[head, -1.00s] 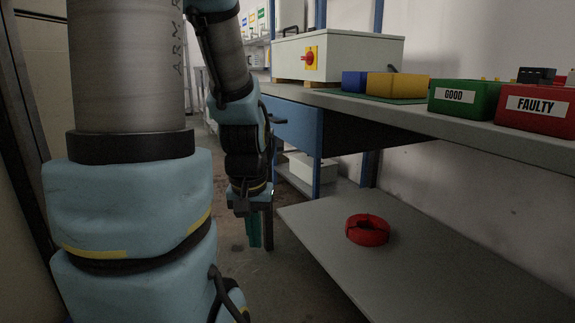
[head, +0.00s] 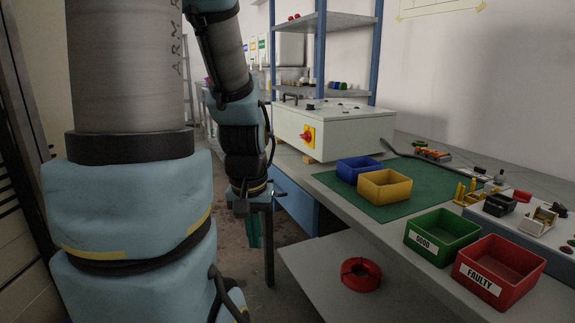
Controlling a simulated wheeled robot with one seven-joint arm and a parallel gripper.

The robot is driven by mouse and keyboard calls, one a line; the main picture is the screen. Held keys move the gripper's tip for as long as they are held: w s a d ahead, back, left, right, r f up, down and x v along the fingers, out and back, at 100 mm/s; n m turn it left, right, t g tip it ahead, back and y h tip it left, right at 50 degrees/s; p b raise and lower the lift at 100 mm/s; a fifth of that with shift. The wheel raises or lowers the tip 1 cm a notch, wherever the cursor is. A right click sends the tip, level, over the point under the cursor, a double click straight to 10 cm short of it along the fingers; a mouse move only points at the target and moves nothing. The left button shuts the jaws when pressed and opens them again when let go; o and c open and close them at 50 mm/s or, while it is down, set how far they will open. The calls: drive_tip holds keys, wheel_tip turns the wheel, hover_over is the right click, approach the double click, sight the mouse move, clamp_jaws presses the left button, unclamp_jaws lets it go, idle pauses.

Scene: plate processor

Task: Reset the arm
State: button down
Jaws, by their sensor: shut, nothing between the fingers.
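My arm fills the left part of the head view, its upper links folded and hanging down. My gripper (head: 254,230) points down at the arm's end, left of the workbench's front edge, over the floor. Its fingers are together with nothing between them. It touches no object that I can see. Part of the wrist is seen from behind, so the fingertips show small and dark.
The workbench (head: 342,203) at right holds a green mat (head: 411,180), blue bin (head: 357,170), yellow bin (head: 385,186), green GOOD bin (head: 422,243), red FAULTY bin (head: 481,285) and a white control box (head: 352,132). A red ring (head: 360,276) lies on the lower shelf (head: 318,260).

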wheel_tip(320, 180, up, 14)
drive_tip(key=p, duration=1.1)
drive_tip(key=shift+f, duration=0.15)
idle(0.4)
